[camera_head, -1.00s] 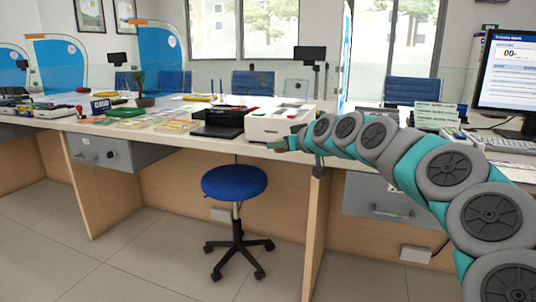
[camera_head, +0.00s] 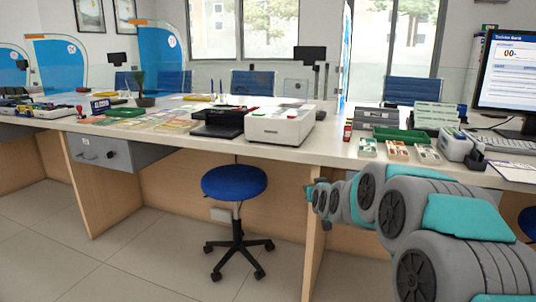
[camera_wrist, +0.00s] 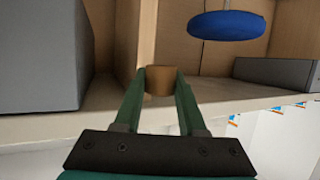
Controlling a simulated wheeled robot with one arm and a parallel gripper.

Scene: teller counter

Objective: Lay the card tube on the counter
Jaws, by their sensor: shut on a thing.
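My gripper (camera_wrist: 161,74) has its two green fingers closed on a short brown tube (camera_wrist: 159,85), the card tube, in the wrist view. The tube's far end is hidden behind its near part. In the head view my gripper (camera_head: 310,192) is at the tip of my arm, low in front of the wooden panel and below the counter edge; the tube cannot be made out there. The white counter (camera_head: 335,150) runs across the head view, and its edge shows in the wrist view (camera_wrist: 225,108).
A white machine (camera_head: 280,126) and a black tray (camera_head: 221,122) stand on the counter. Note bundles (camera_head: 398,150), a green tray (camera_head: 398,134) and a monitor (camera_head: 508,75) are at right. A blue stool (camera_head: 234,182) stands in front. Bare counter shows right of the machine.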

